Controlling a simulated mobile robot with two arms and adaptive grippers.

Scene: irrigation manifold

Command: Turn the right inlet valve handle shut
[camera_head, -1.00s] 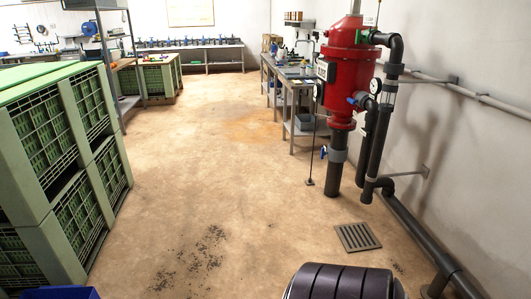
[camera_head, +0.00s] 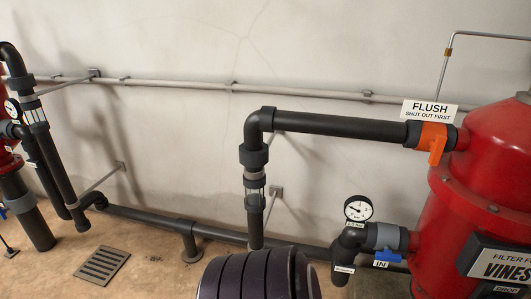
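The right filter's red tank (camera_head: 440,210) stands at the right edge of the head view, partly cut off. A short grey pipe joins it at the lower left, above a white "IN" label (camera_head: 380,264). The blue inlet valve handle (camera_head: 389,256) sits low on this pipe, next to the label. It is small in view and looks roughly in line with the pipe. An orange handle (camera_head: 437,150) hangs down from the upper pipe, under a "FLUSH, SHUT OUT FIRST" sign (camera_head: 430,110). Neither of my grippers is in view.
A round pressure gauge (camera_head: 358,208) stands above the inlet elbow. Black pipe (camera_head: 335,125) runs along the wall, with a lower pipe (camera_head: 150,218) near the floor. Another red filter (camera_head: 8,160) is at the far left. A floor drain (camera_head: 102,265) lies at lower left.

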